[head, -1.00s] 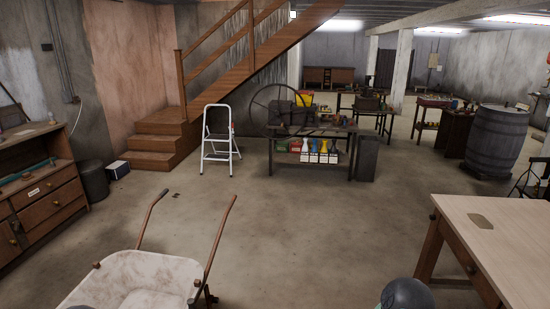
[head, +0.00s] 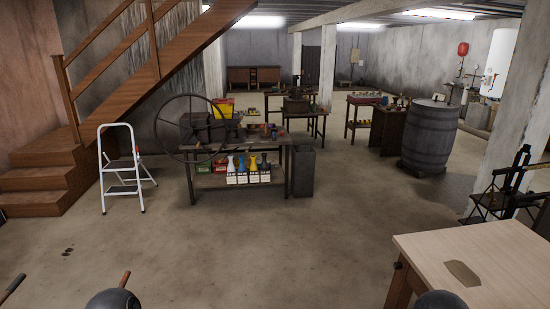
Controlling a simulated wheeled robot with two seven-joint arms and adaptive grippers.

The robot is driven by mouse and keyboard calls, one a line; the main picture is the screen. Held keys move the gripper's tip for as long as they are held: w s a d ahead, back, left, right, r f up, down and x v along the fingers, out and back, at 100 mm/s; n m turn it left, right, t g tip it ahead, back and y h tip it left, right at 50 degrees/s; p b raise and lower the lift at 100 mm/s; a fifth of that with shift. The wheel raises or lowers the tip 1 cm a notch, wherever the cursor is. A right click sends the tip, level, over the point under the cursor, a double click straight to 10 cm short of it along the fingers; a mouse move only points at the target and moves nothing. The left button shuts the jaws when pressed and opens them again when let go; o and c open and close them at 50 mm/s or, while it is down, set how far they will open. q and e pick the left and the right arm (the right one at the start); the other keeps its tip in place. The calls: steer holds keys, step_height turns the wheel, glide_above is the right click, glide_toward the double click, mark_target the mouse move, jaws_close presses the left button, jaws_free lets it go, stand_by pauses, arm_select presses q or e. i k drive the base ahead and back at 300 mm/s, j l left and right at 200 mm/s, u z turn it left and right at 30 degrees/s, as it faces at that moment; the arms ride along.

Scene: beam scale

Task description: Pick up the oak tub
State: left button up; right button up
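I cannot pick out an oak tub in the head view. A large upright grey wooden barrel (head: 428,135) stands on the floor at the right, beyond the near table; I cannot tell whether it has to do with the tub. Neither gripper shows. Only dark rounded parts, apparently of my own arms, show at the bottom edge.
A pale-topped table (head: 470,252) is near at the lower right. A workbench (head: 237,181) with a large wheel stands mid-room, a white stepladder (head: 121,168) left of it. Wooden stairs (head: 45,180) are at the left. The concrete floor (head: 260,240) between is clear.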

mark_target(266, 132)
steer(key=i, duration=3.95)
steer(key=i+u, duration=0.15)
steer(key=i, duration=0.6)
steer(key=i+l+u, duration=0.1)
steer(key=i, duration=0.65)
steer(key=l, duration=0.1)
